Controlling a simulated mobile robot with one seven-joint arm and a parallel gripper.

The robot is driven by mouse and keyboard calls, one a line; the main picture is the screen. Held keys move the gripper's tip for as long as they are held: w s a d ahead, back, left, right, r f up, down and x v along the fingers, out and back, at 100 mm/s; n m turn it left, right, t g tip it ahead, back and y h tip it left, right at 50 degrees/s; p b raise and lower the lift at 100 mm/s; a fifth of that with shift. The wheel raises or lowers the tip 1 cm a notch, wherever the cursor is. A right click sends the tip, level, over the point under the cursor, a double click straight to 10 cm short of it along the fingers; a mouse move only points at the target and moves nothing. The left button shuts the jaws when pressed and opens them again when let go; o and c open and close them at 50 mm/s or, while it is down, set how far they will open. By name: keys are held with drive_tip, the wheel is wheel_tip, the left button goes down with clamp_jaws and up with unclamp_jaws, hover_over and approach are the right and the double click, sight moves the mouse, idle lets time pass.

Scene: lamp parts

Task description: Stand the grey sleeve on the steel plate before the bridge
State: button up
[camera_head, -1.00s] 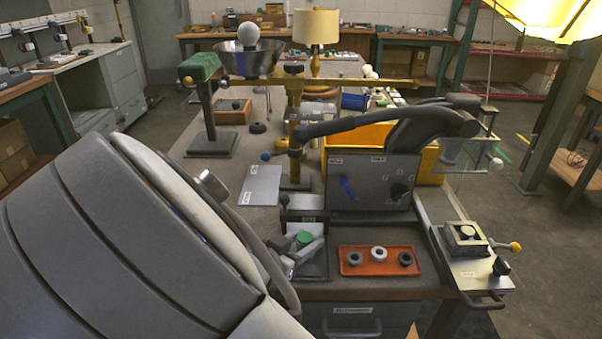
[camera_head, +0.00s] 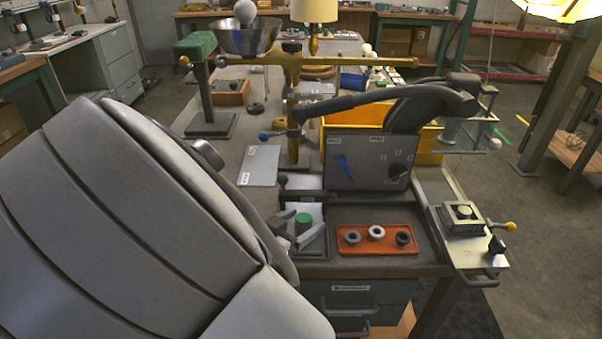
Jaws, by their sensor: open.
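The orange tray (camera_head: 345,251) at the front of the bench holds three short ring-like pieces: a dark grey one (camera_head: 351,239), a pale one (camera_head: 377,232) and a dark one (camera_head: 403,239). I cannot tell for sure which is the grey sleeve. A flat pale grey plate (camera_head: 259,168) with small labels lies bare on the bench, left of the yellow post. The yellow beam (camera_head: 345,60) on that post looks like the bridge. My own arm fills the lower left.
A dark grey curved arm (camera_head: 370,103) crosses above an upright grey panel (camera_head: 350,172). A yellow bin (camera_head: 430,141) stands behind. A metal fixture (camera_head: 463,217) is at right.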

drive_tip(key=p+v, duration=0.4)
drive_tip(key=v, duration=0.6)
drive_tip(key=w+a+r+n+y, duration=0.1)
drive_tip(key=w+a+r+y, duration=0.2)
drive_tip(key=w+y, duration=0.4)
wheel_tip(320, 180, up, 9)
drive_tip(key=d+n+g+y, duration=0.1)
drive_tip(key=n+g+y, duration=0.15)
drive_tip(key=y, duration=0.35)
drive_tip(key=s+d+r+n+g+h, duration=0.2)
drive_tip(key=s+d+n+g+h, duration=0.1)
drive_tip(key=s+d, duration=1.4)
drive_tip(key=d+h, duration=0.1)
drive_tip(key=d, duration=0.2)
drive_tip(key=shift+s+d+n+h, duration=0.25)
drive_tip(key=shift+d+n+h, duration=0.05)
drive_tip(key=shift+n+h, duration=0.1)
